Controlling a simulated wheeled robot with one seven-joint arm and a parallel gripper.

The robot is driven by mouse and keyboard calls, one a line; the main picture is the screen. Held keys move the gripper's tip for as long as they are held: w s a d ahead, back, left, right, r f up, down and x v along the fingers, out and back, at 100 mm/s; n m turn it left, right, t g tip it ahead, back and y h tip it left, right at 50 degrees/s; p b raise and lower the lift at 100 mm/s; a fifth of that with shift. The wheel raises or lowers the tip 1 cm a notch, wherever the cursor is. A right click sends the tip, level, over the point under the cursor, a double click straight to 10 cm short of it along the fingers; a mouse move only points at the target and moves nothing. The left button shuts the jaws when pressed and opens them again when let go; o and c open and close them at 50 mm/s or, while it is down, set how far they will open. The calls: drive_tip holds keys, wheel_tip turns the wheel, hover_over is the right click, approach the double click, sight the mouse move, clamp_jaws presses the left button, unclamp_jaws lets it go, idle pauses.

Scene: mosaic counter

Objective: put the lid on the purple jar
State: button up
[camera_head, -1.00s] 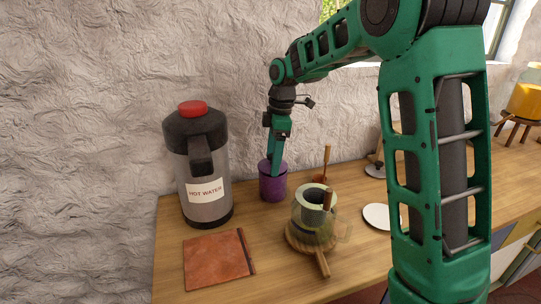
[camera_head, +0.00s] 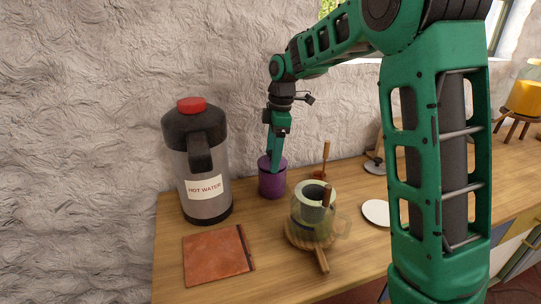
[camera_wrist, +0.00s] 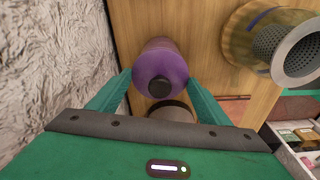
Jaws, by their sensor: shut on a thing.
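The purple jar (camera_head: 272,184) stands upright on the wooden counter, right of the flask. In the wrist view, a round purple lid (camera_wrist: 152,66) with a black knob (camera_wrist: 160,87) is between my fingertips, lined up with the jar's purple body (camera_wrist: 157,44). My gripper (camera_head: 275,163) points down over the jar's top, and it also shows in the wrist view (camera_wrist: 159,78). It is shut on the lid. The fingers cover part of the rim, so I cannot tell whether the lid is fully seated.
A hot water flask (camera_head: 205,202) stands left of the jar. A glass pot with a strainer (camera_head: 313,212) is to the right and in front. A terracotta mat (camera_head: 216,256) lies at front left, a white disc (camera_head: 377,212) further right. A rough wall is behind.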

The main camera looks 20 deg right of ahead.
drive_tip(key=shift+f, duration=0.5)
idle(1.1)
drive_tip(key=o, duration=1.3)
drive_tip(key=shift+o, duration=0.2)
drive_tip(key=shift+r, duration=0.1)
drive_tip(key=shift+r, duration=3.4)
drive_tip(key=shift+s, duration=0.15)
